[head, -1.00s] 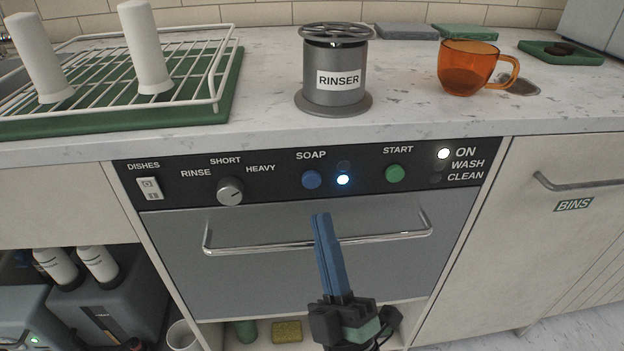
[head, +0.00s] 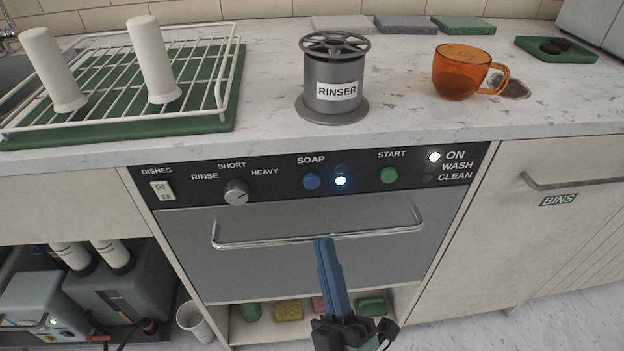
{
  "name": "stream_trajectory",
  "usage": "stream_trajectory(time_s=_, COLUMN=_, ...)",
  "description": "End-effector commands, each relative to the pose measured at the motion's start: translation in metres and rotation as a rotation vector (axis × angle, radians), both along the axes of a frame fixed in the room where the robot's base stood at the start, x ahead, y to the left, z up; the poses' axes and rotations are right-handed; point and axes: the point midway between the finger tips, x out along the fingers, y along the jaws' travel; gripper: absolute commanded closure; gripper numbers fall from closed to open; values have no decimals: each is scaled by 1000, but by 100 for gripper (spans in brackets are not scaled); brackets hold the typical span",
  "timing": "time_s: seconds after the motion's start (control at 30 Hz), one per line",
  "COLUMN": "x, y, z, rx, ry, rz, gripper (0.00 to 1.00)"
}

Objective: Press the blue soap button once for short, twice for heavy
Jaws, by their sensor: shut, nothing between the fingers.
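The dishwasher's black panel (head: 281,187) faces me in the head view. The blue soap button (head: 312,181) is on it, under the word SOAP. Of the two small lights right of the button, the lower one (head: 340,181) glows blue-white and the upper one (head: 341,169) is dark. The grey dial (head: 236,192) has RINSE, SHORT and HEAVY around it. A mark on its face slants to the lower right; I cannot tell the exact setting. My gripper (head: 324,241) is shut and empty, its blue fingers pointing up, below the button near the bar handle.
The bar handle (head: 258,242) sticks out below the panel. The green START button (head: 388,175) is to the right, and the ON light (head: 434,157) is lit. A rinser (head: 333,84), an orange cup (head: 461,73) and a dish rack (head: 214,112) stand on the counter.

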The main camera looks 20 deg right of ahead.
Motion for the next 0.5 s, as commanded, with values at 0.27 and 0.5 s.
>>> stream_trajectory(time_s=0.27, x=26, y=-8, z=-1, rx=-2, ry=-3, rz=0, gripper=100)
stream_trajectory(time_s=0.5, x=59, y=-17, z=-1, rx=-2, ry=-3, rz=0, gripper=100)
